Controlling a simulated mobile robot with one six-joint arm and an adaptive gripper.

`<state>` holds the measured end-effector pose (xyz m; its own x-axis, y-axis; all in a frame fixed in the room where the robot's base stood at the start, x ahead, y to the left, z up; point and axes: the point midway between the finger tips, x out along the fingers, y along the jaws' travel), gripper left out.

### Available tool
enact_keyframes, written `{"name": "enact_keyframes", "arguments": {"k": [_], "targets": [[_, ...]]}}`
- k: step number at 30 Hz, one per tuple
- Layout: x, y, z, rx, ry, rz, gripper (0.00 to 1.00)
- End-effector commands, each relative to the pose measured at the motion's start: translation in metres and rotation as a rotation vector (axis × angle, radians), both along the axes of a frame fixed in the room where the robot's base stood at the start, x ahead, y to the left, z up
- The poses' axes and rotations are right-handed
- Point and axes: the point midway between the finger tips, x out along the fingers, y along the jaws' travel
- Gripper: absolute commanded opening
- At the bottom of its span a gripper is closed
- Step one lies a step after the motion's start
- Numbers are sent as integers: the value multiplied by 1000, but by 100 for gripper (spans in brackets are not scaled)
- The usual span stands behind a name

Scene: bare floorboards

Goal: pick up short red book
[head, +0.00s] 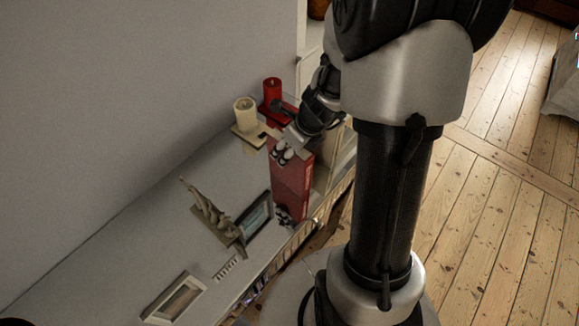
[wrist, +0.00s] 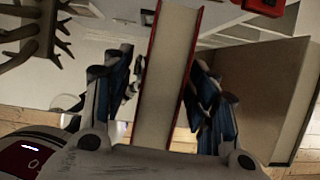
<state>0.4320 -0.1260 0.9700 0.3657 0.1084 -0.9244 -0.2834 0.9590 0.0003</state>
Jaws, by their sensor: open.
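The red book (head: 292,184) stands upright near the front edge of the white cabinet top in the head view. In the wrist view the book (wrist: 167,75) runs up the middle, with pale pages between two red covers. My gripper (head: 283,152) is at the book's upper part in the head view. In the wrist view my gripper (wrist: 163,68) is open, with one finger on each side of the book. A gap shows beside the right finger; contact on the left is unclear. My gripper's body hides the book's near end.
A red candle (head: 272,90) and a cream candle (head: 244,112) stand behind the book. A hand-shaped ornament (head: 210,213) and picture frames (head: 255,219) (head: 174,298) are to the left. The cabinet top (head: 150,240) has bare room at left. Floorboards (head: 478,200) lie at right.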

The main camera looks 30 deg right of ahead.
Motion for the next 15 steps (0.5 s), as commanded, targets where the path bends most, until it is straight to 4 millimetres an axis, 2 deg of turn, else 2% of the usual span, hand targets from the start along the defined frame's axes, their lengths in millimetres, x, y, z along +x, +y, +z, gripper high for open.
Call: {"name": "enact_keyframes", "arguments": {"k": [15], "targets": [[0,0,-3,0,0,-1,53]]}}
